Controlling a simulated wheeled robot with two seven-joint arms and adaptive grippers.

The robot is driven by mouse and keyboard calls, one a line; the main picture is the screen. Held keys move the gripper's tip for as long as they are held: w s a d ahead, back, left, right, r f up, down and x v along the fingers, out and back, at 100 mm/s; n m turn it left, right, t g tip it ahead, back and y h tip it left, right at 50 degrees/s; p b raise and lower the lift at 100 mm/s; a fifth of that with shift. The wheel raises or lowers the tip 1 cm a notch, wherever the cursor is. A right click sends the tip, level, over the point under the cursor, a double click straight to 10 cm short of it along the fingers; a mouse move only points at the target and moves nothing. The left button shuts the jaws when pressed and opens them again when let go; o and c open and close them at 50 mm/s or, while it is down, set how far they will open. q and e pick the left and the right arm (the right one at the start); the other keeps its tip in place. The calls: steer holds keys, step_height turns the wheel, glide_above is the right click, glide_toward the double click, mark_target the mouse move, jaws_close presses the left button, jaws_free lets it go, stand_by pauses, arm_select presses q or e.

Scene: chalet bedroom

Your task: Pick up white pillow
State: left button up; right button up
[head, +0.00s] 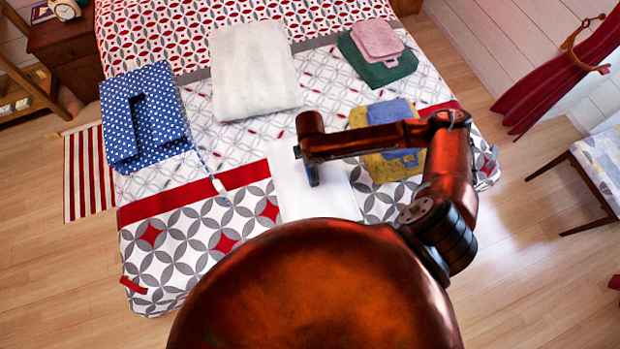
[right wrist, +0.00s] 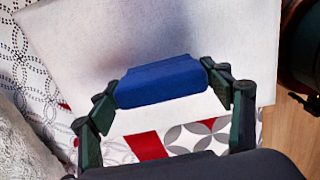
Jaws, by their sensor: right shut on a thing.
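A plump white pillow (head: 255,70) lies on the upper middle of the bed in the head view. A fluffy white edge, likely the same pillow, shows at the lower left of the right wrist view (right wrist: 25,145). My right gripper (head: 311,172) is apart from the pillow, lower in the head view, over a flat white rectangle (head: 325,198) on the bed. In the right wrist view my right gripper (right wrist: 162,82) is shut on a blue block-like thing (right wrist: 160,86), with the white rectangle (right wrist: 75,45) behind it. My left gripper is out of view.
A chair (head: 600,165) stands right of the bed.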

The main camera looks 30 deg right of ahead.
steer(key=c, duration=0.9)
steer(key=shift+o, duration=0.2)
steer(key=shift+r, duration=0.1)
